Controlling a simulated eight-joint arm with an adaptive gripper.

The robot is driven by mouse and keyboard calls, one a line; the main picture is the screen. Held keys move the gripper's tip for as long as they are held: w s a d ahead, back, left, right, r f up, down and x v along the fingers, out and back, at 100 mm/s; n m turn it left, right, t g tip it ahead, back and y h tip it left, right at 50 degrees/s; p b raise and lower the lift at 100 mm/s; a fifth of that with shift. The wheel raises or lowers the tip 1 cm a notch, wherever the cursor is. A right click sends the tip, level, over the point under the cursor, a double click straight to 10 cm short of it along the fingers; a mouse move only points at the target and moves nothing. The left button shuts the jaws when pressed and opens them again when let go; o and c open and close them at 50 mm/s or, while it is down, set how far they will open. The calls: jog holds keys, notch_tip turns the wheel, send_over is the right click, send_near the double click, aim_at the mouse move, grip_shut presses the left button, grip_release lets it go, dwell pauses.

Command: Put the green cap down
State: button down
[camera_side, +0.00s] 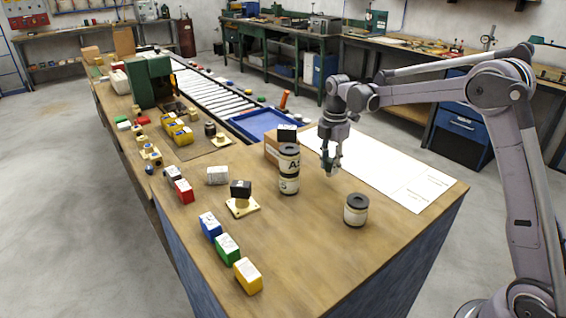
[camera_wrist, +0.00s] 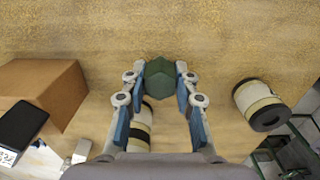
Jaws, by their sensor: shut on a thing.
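The green cap (camera_wrist: 160,78) is a dark green, faceted piece between the fingertips in the wrist view. My gripper (camera_wrist: 160,82) is shut on it, with a finger pad against each side. In the side view, my gripper (camera_side: 331,170) points down over the wooden bench, between a stack of cans and a single can. The cap is small and mostly hidden by the fingers there. I cannot tell its exact height above the bench.
Two stacked cream-and-black cans (camera_side: 289,168) stand to the left of my gripper, and one can (camera_side: 356,210) stands to the right. A cardboard box (camera_wrist: 44,88) is at the left of the wrist view. Bare wood (camera_side: 310,240) lies in front.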

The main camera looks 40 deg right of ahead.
jog(key=shift+f, duration=1.05)
jog(key=shift+f, duration=0.15)
jog(key=c, duration=1)
grip_release()
